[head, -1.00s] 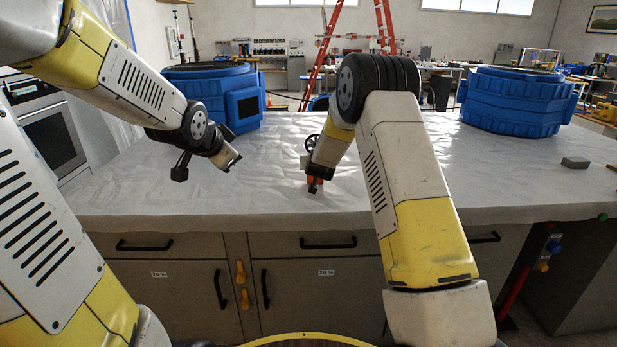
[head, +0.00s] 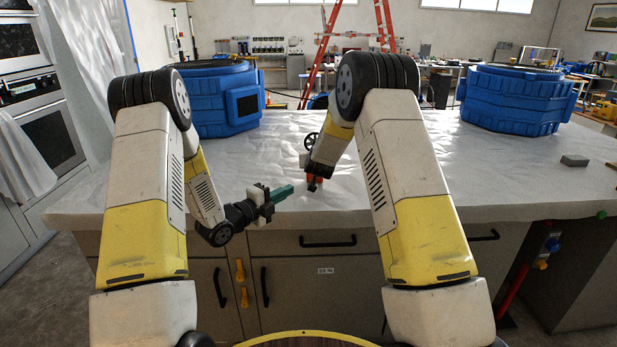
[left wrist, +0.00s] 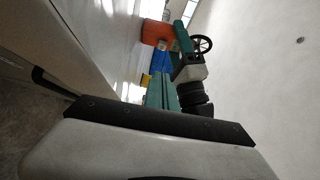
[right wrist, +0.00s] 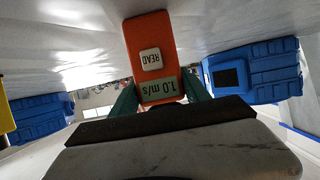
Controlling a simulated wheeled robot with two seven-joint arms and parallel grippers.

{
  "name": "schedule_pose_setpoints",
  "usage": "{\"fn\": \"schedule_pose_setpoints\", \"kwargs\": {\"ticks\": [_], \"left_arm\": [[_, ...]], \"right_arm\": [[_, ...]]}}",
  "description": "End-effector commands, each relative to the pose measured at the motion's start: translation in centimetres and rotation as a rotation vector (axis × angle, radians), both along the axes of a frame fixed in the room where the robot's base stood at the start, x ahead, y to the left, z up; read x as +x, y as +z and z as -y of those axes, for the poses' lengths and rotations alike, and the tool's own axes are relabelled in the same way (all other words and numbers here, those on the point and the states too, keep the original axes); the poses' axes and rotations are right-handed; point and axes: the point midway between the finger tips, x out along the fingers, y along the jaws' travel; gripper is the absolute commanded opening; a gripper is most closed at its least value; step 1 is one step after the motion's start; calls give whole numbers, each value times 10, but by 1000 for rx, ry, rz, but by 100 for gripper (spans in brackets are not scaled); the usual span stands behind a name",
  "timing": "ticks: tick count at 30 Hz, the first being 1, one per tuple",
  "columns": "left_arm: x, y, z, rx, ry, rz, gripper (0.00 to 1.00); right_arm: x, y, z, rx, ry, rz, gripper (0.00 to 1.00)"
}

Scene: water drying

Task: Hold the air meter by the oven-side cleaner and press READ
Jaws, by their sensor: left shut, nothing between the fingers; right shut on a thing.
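The orange air meter (right wrist: 150,45) is held between the green fingers of my right gripper (right wrist: 158,98). In the head view only a bit of the meter (head: 315,181) shows below the gripper. The blue oven-side cleaner (head: 222,105) stands behind on the left, apart from the meter. My left gripper (head: 285,192) is shut and empty, left of the meter and pointing toward it. In the left wrist view its closed green fingers (left wrist: 163,92) point toward the meter (left wrist: 155,33).
A second blue cleaner (head: 515,102) stands at the back right of the white-covered counter (head: 450,180). A small grey block (head: 575,161) lies at the right. The oven (head: 45,120) is at the far left. The counter between the right arm and the block is clear.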

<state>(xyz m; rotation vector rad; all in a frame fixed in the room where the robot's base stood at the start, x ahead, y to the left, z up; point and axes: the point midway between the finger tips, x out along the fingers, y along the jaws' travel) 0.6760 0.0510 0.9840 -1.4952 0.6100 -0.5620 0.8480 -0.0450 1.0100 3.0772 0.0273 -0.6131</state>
Motion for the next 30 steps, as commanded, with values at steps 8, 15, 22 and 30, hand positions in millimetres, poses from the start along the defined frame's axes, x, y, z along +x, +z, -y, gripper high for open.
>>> {"fn": "schedule_pose_setpoints", "kwargs": {"ticks": [8,15,22,30], "left_arm": [[-4,-5,3,-7,-20,31,0],[-3,-5,4,-7,-20,31,0],[18,-4,25,-7,-21,33,0],[60,-5,65,-7,-21,31,0]], "right_arm": [[0,1,0,0,0,1,2],[0,1,0,0,0,1,2],[0,1,0,0,0,1,2],[0,1,0,0,0,1,2]]}}
